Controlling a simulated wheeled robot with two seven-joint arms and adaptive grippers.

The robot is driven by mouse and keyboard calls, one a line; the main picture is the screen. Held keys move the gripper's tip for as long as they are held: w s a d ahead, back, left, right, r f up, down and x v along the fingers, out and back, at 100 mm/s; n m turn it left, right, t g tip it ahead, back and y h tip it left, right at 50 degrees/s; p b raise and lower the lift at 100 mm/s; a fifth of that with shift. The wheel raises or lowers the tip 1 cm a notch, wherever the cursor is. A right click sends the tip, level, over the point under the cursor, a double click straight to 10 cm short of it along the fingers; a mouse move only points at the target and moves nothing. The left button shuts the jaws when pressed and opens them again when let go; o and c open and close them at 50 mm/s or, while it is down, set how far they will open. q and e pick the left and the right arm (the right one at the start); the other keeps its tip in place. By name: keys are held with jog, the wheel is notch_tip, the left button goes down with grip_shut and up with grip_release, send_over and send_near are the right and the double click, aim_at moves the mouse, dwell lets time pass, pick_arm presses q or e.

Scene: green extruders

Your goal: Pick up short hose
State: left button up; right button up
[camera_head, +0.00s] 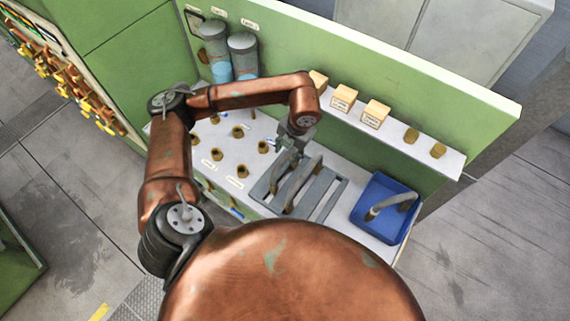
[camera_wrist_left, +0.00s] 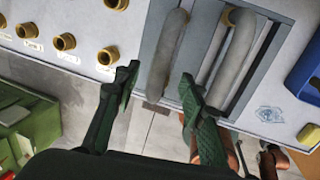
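Two grey hoses lie side by side in the slots of a grey rack (camera_head: 329,197) on the white counter. In the left wrist view, one hose (camera_wrist_left: 167,52) is on the left and another (camera_wrist_left: 237,52), with a brass end, is on the right. Which is the short one I cannot tell for sure. My left gripper (camera_head: 287,158) is over the rack's left part, pointing down. In the left wrist view its two green fingers (camera_wrist_left: 158,77) are apart, with the left hose in line with the gap. The fingers hold nothing visible. My right gripper is out of view.
A blue bin (camera_head: 384,228) with another curved hose (camera_head: 390,206) stands right of the rack. Several brass fittings (camera_head: 242,171) stand on the counter to the left. Small boxes (camera_head: 375,114) line a back shelf, with grey canisters (camera_head: 243,56) at the back left.

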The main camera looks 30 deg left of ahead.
aim_at(284, 158)
pick_arm(q)
jog(key=p+x, duration=0.2)
jog(key=x, duration=0.3)
jog(key=shift+s, duration=0.1)
jog(key=shift+f, duration=0.3)
jog(key=shift+c, duration=0.5)
jog(key=c, duration=0.5)
grip_shut()
